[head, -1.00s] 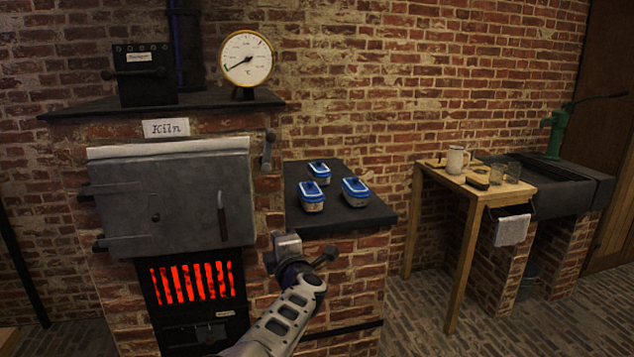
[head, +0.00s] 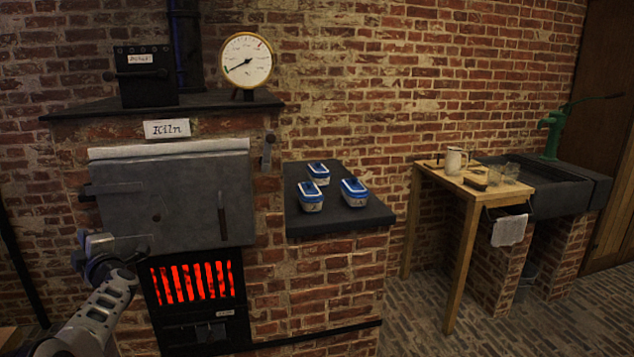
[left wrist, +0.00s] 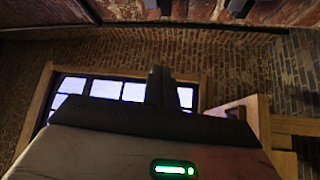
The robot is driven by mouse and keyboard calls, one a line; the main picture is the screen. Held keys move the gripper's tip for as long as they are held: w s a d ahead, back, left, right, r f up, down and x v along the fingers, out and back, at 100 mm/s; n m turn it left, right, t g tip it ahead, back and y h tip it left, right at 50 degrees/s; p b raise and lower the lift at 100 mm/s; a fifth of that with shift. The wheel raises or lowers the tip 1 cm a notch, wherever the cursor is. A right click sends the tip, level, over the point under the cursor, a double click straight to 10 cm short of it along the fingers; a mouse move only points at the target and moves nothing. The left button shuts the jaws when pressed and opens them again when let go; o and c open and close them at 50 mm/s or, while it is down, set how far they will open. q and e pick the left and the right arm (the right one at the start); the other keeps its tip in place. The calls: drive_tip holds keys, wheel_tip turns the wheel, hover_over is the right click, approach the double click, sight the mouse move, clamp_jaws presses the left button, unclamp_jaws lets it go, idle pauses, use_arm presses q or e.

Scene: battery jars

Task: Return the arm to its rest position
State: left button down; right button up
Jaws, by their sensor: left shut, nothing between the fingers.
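My left arm comes in from the lower left in the head view. Its gripper (head: 97,243) is raised in front of the lower left of the kiln door, and its fingers are hard to make out there. In the left wrist view the two dark fingers (left wrist: 158,86) are together with nothing between them. My right gripper is in neither view.
The kiln door (head: 170,198) is shut above a glowing red grate (head: 193,282). Three blue-lidded jars (head: 311,196) stand on a dark ledge (head: 335,226). A wooden table (head: 505,190) with a mug (head: 454,161) is at the right. The floor before it is clear.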

use_arm(q)
drive_tip(key=s+a+r+n+g+y, duration=0.1)
drive_tip(key=s+a+r+g+y, duration=0.15)
drive_tip(key=s+a, duration=0.4)
drive_tip(key=s+a+r+n+g+y, duration=0.1)
drive_tip(key=s+a+r, duration=0.2)
drive_tip(key=a, duration=0.6)
drive_tip(key=s+a+r+g+y, duration=0.1)
drive_tip(key=s+a+r+y, duration=0.15)
drive_tip(key=s+a, duration=0.35)
drive_tip(key=s+d+f+m+t+h, duration=0.1)
drive_tip(key=d+f+m+t+h, duration=0.7)
drive_tip(key=d+f+m+h, duration=1.5)
drive_tip(key=s+d+f+m+g, duration=0.3)
drive_tip(key=s+d+f+m, duration=0.35)
drive_tip(key=s+d, duration=0.55)
drive_tip(key=s+d+f+m+g, duration=0.4)
drive_tip(key=s+d+f+m, duration=0.25)
drive_tip(key=s+d, duration=0.5)
drive_tip(key=d+n+h, duration=0.1)
drive_tip(key=d+n, duration=0.5)
drive_tip(key=d, duration=0.5)
drive_tip(key=shift+w+r+t, duration=0.15)
drive_tip(key=shift+r+t, duration=0.05)
drive_tip(key=shift+t, duration=0.25)
